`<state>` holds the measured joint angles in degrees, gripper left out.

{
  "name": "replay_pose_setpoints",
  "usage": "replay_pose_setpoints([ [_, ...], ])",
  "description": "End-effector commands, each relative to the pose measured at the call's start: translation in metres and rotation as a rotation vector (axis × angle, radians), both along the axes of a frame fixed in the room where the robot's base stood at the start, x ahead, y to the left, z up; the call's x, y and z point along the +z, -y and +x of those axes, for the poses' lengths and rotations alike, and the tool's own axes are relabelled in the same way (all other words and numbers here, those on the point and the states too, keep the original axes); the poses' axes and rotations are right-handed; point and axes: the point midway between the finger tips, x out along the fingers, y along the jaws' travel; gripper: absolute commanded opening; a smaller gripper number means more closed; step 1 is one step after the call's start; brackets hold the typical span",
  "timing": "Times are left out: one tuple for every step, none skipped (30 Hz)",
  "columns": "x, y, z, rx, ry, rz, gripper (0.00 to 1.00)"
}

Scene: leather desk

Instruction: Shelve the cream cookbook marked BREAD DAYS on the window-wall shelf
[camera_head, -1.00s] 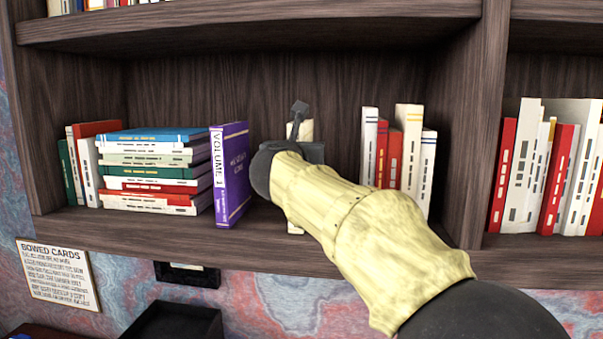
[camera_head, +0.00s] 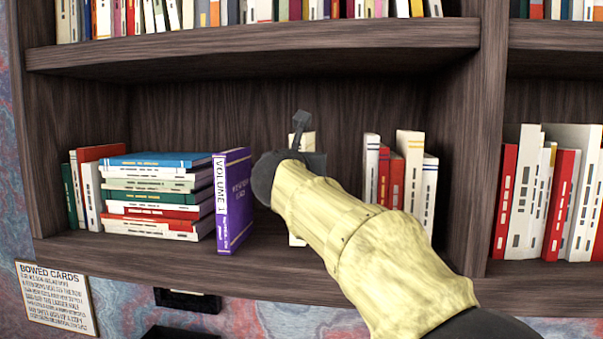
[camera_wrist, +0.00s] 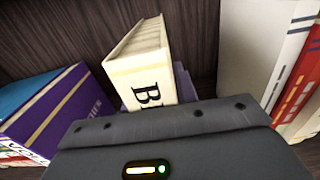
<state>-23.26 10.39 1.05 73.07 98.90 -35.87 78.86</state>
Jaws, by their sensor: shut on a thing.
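The cream cookbook (camera_wrist: 143,68) stands upright in the wrist view, with a large dark "B" on its spine; the rest of its lettering is hidden by my gripper. In the head view a cream strip of it (camera_head: 307,141) shows above my gripper, and a little shows below. My gripper (camera_head: 301,150) is shut on the cookbook, inside the middle bay of the wooden window-wall shelf (camera_head: 130,262). The book is in the gap between the purple VOLUME 1 book (camera_head: 233,200) and the red and white books on the right (camera_head: 396,180). Whether its base touches the board is hidden.
A flat stack of books (camera_head: 160,198) lies left of the purple book, with upright books (camera_head: 88,185) beyond it. A divider (camera_head: 485,150) closes the bay on the right. A BOWED CARDS sign (camera_head: 57,298) hangs below the shelf.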

Motion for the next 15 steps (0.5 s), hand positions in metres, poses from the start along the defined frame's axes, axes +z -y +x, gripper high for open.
replay_pose_setpoints([
  [0.015,0.001,0.0,-0.001,0.007,0.004,0.0],
  [0.02,0.001,0.0,-0.001,0.007,0.003,0.0],
  [0.028,0.001,0.0,0.0,0.007,0.003,0.0],
  [0.033,0.0,0.0,0.0,0.007,0.003,0.0],
  [0.039,0.0,0.0,0.0,0.007,0.002,0.0],
  [0.045,0.001,-0.001,0.0,0.007,0.003,0.0],
  [0.05,0.001,-0.001,0.0,0.007,0.003,0.0],
  [0.053,0.001,0.0,0.0,0.005,0.002,0.0],
  [0.058,0.0,0.0,0.0,0.005,0.001,0.0],
  [0.061,0.0,0.0,0.001,0.005,0.001,0.0],
  [0.064,0.0,0.0,0.002,0.005,0.002,0.0],
  [0.066,0.0,-0.001,0.001,0.005,0.0,0.0],
  [0.068,0.0,-0.001,0.001,0.004,0.0,0.0],
  [0.069,0.0,-0.001,0.0,0.004,0.0,0.0],
  [0.07,0.0,-0.001,0.0,0.004,0.0,0.0],
])
